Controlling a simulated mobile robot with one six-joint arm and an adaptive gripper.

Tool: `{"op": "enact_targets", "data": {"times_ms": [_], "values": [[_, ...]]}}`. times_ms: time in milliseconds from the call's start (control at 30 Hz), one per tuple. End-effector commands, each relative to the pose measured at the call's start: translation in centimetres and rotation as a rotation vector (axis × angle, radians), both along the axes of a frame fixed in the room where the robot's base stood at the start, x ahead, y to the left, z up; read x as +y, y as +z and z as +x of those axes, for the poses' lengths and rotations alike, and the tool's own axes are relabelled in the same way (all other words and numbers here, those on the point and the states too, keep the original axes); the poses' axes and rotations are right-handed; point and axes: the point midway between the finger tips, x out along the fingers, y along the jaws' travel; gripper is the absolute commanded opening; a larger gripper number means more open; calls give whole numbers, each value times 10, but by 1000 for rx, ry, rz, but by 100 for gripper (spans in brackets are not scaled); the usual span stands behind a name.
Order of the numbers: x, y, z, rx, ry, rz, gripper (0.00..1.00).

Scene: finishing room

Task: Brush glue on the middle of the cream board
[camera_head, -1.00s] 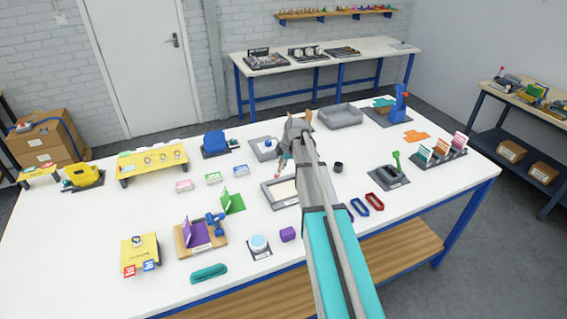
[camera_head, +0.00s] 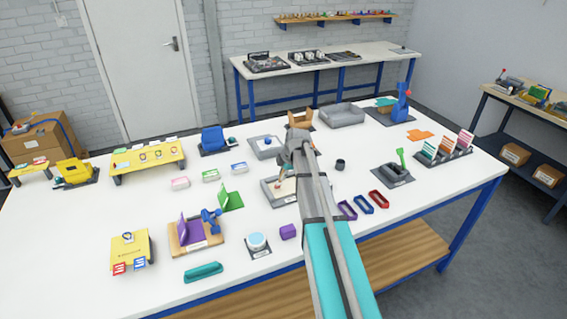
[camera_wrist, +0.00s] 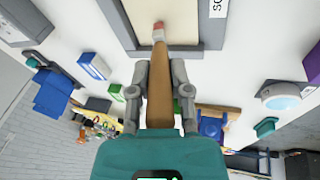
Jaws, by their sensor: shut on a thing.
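My gripper (camera_wrist: 159,76) is shut on the wooden handle of a brush (camera_wrist: 160,98). The brush points away from the palm, and its pinkish-red tip shows over the cream board (camera_wrist: 183,16) in the wrist view. I cannot tell whether the tip touches the surface. The board lies within a grey frame or tray (camera_wrist: 211,38). In the head view my gripper (camera_head: 291,161) is above this grey tray (camera_head: 269,193), and my arm hides its right part. Only a strip of the cream board (camera_head: 288,188) shows there.
Purple, blue (camera_head: 364,204) and red trays lie to the right. A small dark cup (camera_head: 340,164) stands right of my arm. A wooden holder (camera_head: 299,118) stands behind.

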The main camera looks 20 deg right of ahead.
Motion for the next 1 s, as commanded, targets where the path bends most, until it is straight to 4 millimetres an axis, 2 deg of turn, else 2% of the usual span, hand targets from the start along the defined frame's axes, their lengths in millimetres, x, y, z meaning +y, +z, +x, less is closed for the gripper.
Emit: {"op": "enact_targets", "data": {"times_ms": [467,1000], "values": [[-45,2,1,6,-1,-4,0],[-70,1,0,12,-4,-8,0]]}}
